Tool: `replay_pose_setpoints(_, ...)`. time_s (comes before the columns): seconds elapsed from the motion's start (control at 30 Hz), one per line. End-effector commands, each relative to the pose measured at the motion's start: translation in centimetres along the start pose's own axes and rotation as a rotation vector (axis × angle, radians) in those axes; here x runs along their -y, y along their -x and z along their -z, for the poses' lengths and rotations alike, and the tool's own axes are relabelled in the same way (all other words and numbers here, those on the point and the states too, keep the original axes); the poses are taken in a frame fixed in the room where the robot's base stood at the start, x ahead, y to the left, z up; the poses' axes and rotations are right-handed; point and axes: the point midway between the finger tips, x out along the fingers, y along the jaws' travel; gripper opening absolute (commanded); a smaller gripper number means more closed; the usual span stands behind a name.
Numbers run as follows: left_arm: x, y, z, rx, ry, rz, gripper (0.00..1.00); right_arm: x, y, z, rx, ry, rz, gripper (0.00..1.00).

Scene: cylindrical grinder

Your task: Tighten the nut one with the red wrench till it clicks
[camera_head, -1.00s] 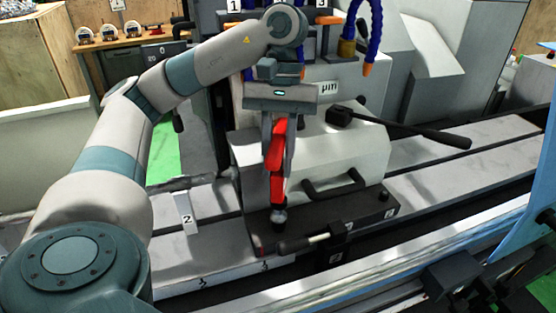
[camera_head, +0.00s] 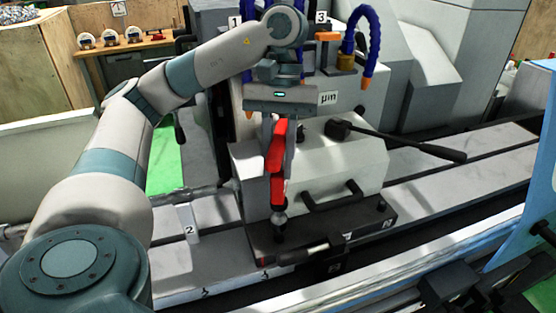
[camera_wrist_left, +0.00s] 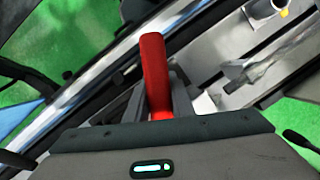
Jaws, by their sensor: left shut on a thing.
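The red wrench (camera_head: 277,160) hangs nearly upright in my left gripper (camera_head: 277,135), above the black base plate (camera_head: 375,222) of the white machine block. The gripper is shut on it. In the left wrist view the wrench (camera_wrist_left: 155,72) stands up from between the fingers (camera_wrist_left: 160,105). Its lower end is close to a dark bolt-like fitting (camera_head: 279,222) at the plate's front left corner. I cannot tell whether they touch, or whether this fitting is nut one. My right gripper cannot be made out.
A dark-handled lever (camera_head: 305,254) lies along the plate's front edge. A long black lever (camera_head: 400,140) sticks out to the right from the block. Blue hoses (camera_head: 362,40) hang behind. A number 2 label (camera_head: 188,229) stands left of the plate.

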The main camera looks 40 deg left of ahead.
Motion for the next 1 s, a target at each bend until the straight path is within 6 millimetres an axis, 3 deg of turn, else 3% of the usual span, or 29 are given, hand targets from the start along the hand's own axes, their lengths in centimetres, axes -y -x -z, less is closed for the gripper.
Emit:
replay_pose_setpoints(0.23, 0.0, 0.7, -0.2, -0.001, 0.000, -0.001, 0.00, -0.3, 0.7, 0.0, 0.001, 0.001, -0.003, 0.36)
replay_pose_setpoints(0.73, 0.0, 4.4, -1.4, -0.001, 0.000, -0.001, 0.00, -0.5, 4.3, 0.3, 0.001, 0.002, -0.004, 0.36)
replay_pose_setpoints(1.0, 0.0, 4.9, -1.5, -0.001, 0.000, -0.001, 0.00, -0.4, 4.8, 0.4, 0.000, 0.001, -0.004, 0.36)
